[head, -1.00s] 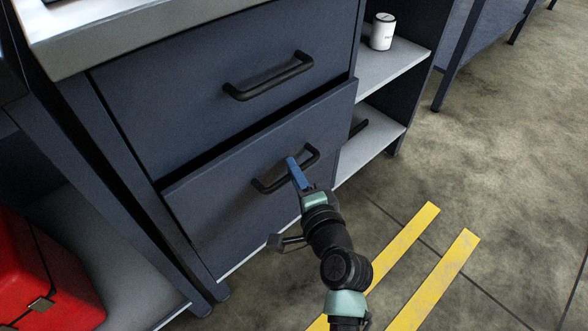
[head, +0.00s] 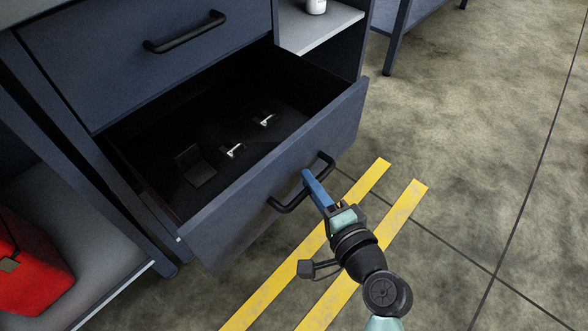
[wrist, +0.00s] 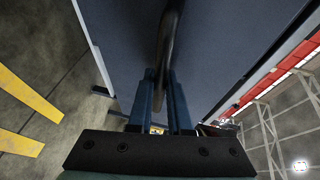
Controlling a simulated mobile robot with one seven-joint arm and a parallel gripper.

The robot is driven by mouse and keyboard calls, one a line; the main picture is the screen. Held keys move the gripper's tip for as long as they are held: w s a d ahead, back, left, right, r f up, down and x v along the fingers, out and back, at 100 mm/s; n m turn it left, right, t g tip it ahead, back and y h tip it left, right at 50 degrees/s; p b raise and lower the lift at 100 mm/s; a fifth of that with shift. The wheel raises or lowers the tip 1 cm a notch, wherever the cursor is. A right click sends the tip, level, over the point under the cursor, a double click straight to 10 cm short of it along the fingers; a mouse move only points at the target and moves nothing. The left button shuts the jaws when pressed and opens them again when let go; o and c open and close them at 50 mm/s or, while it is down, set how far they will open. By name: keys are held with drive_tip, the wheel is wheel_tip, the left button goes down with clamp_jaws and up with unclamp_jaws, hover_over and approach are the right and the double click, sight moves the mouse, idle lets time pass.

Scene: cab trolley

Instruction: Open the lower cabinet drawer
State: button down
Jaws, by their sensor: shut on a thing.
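The lower drawer (head: 255,170) of the dark blue cabinet stands well open in the head view, with its dark inside showing. Several small items lie in it, among them two small metallic pieces (head: 234,151) and a dark flat square (head: 196,167). My gripper (head: 310,178) is shut on the black bar handle (head: 286,203) of this drawer. In the wrist view the blue fingers (wrist: 165,88) close around the handle (wrist: 170,40), which runs up between them. The upper drawer (head: 130,50) is shut.
An open shelf (head: 320,25) with a white can (head: 316,6) is to the right of the drawers. A red box (head: 30,265) sits on a low shelf at the left. Yellow floor stripes (head: 375,175) run beneath my arm. The floor at the right is clear.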

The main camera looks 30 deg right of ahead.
drive_tip(key=shift+s+d, duration=0.2)
drive_tip(key=shift+s, duration=0.3)
drive_tip(key=shift+s+d, duration=0.15)
drive_tip(key=shift+s, duration=0.35)
drive_tip(key=c, duration=0.8)
unclamp_jaws()
drive_tip(key=shift+c, duration=0.2)
drive_tip(key=s+r+p, duration=0.2)
drive_tip(key=s+p, duration=0.1)
drive_tip(key=s, duration=0.9)
drive_tip(key=shift+s+a+r, duration=0.15)
drive_tip(key=shift+s+a, duration=0.15)
drive_tip(key=shift+s, duration=0.1)
drive_tip(key=shift+w+r, duration=0.1)
